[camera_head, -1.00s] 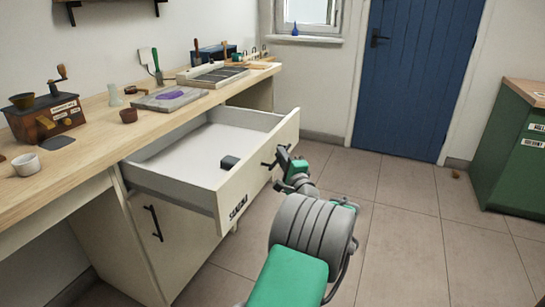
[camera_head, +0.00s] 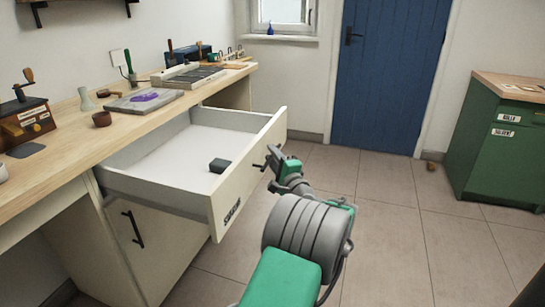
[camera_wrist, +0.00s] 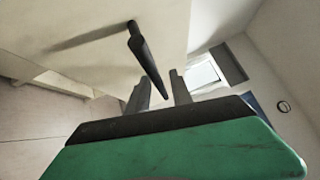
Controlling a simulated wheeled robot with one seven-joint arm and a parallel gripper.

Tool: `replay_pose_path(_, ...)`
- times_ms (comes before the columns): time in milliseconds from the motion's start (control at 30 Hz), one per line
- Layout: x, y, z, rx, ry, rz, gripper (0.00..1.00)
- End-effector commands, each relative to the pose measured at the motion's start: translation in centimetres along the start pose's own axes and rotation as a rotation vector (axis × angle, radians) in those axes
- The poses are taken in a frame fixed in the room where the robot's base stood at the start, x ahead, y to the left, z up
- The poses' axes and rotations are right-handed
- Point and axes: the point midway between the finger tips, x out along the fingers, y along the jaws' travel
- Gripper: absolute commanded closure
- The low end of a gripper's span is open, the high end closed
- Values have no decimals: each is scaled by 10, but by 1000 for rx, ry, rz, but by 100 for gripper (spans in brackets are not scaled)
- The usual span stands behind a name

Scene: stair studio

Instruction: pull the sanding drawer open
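The sanding drawer (camera_head: 228,205) stands pulled out from under the workbench, its front marked with dark lettering. Its pale inside holds one small dark block (camera_head: 219,165). My gripper (camera_head: 271,160) is at the outer face of the drawer front, by its handle. In the wrist view the dark bar handle (camera_wrist: 148,60) stands off the pale front. My gripper's two fingers (camera_wrist: 160,92) are apart there, and the handle's near end shows between them. I cannot tell whether either finger touches it.
The workbench top (camera_head: 75,135) carries a grinder (camera_head: 25,122), a small brown cup (camera_head: 101,119) and a slab with a purple patch (camera_head: 144,101). A cupboard door (camera_head: 150,245) is below the drawer. A green cabinet (camera_head: 490,155) stands right.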

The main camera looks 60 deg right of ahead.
Motion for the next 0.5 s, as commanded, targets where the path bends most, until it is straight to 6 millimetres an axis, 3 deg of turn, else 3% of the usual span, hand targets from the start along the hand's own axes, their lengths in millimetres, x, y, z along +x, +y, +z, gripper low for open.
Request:
replay_pose_path(333,-4,0,0,1,1,1,67)
replay_pose_path(500,-33,-1,-1,2,4,1,67)
